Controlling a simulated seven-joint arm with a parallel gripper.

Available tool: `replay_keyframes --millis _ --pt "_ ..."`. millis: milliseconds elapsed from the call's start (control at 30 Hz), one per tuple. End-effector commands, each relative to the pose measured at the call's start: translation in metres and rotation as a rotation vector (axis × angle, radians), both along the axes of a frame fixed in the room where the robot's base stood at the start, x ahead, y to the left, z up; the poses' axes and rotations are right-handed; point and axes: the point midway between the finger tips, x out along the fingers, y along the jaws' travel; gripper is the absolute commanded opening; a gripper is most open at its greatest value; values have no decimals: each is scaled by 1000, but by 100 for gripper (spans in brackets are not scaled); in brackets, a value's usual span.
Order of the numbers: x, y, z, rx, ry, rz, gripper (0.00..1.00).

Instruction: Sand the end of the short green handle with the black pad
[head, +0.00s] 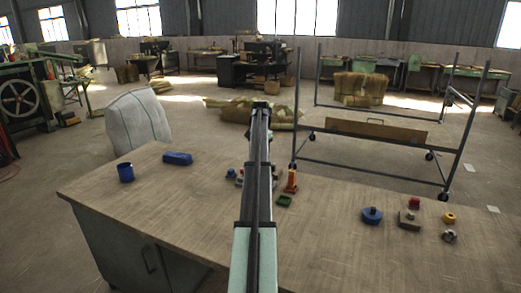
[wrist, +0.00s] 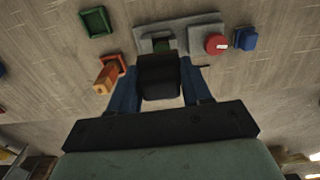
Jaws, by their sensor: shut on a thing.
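My gripper (wrist: 160,85) shows in the wrist view with its two blue fingers on either side of a black block (wrist: 158,78), which looks like the black pad; it is shut on it. Just beyond the pad, a small green piece (wrist: 163,44), perhaps the end of the short green handle, shows at a grey holder (wrist: 180,27). The pad hides part of it, and I cannot tell whether they touch. In the head view my own arm hides the gripper, the pad and most of the holder.
A red round knob (wrist: 216,43) and a blue block (wrist: 243,38) are right of the pad. An orange piece (wrist: 107,76) and green tray (wrist: 97,21) are left. On the table (head: 330,240) are a blue cup (head: 125,172), blue box (head: 177,157) and several small parts at right.

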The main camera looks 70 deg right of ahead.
Motion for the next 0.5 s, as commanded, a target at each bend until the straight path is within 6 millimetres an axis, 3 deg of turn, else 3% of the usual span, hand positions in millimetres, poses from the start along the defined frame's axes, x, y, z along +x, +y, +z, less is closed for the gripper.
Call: replay_keyframes --millis 367,433,500 --pt "0 0 -35 0 0 1 20" --pt "0 1 -48 2 1 1 20" --pt "-1 -10 -45 0 0 0 10"
